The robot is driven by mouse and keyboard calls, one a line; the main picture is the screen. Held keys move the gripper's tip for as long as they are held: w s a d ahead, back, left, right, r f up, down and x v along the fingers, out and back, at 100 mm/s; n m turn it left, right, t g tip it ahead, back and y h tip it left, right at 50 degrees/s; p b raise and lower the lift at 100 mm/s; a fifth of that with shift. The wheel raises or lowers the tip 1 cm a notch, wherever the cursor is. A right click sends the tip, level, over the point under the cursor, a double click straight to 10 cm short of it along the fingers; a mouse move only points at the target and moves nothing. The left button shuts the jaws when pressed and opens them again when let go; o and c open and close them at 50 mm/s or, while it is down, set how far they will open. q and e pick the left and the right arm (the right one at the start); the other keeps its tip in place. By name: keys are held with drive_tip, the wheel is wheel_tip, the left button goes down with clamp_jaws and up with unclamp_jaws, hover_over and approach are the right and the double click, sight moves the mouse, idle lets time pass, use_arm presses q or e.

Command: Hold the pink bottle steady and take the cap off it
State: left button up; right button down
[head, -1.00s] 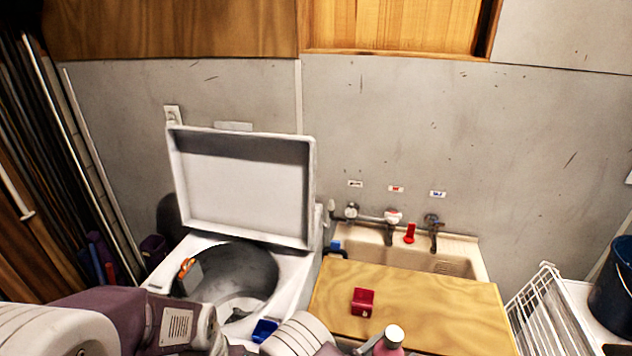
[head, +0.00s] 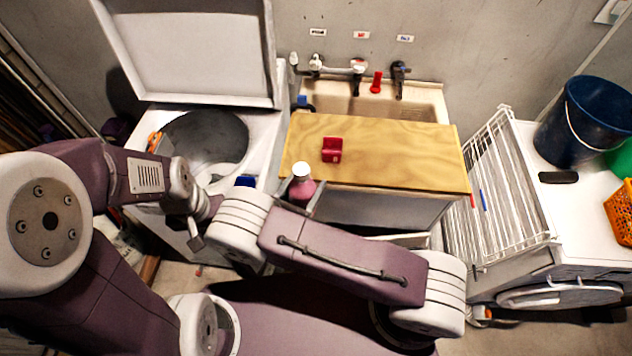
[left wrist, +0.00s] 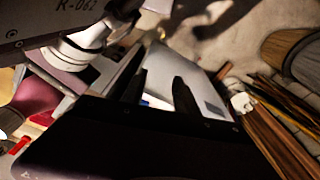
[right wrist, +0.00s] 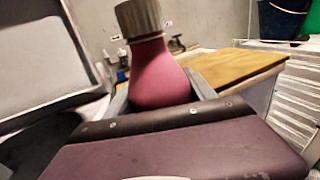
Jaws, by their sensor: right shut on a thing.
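The pink bottle (head: 303,190) is upright in the head view, in front of the wooden board's left front corner. Its pale cap (head: 301,168) is on its top. In the right wrist view the bottle (right wrist: 155,75) stands between my right fingers, and the cap (right wrist: 138,18) looks metallic and is cut by the top edge. My right gripper (right wrist: 160,95) is shut on the bottle's body below the cap. My left gripper (left wrist: 158,92) has its two dark fingers apart with nothing between them. In the head view it is low, left of the bottle and away from the cap.
A red box (head: 331,150) lies on the wooden board (head: 400,150) beside the sink (head: 425,95). The open top-load washer (head: 262,135) is behind my left arm. A white wire rack (head: 490,200) and a dark blue bucket (head: 585,120) stand at the right.

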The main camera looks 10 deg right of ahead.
use_arm(q)
drive_tip(key=o, duration=0.4)
wheel_tip(320, 180, up, 14)
drive_tip(key=r+m+g, duration=0.1)
drive_tip(key=m, duration=3.4)
hover_over(301, 168)
drive_tip(key=shift+s+d+f, duration=0.1)
drive_tip(key=shift+f, duration=0.55)
wheel_tip(301, 168, down, 7)
drive_tip(key=shift+f, duration=0.15)
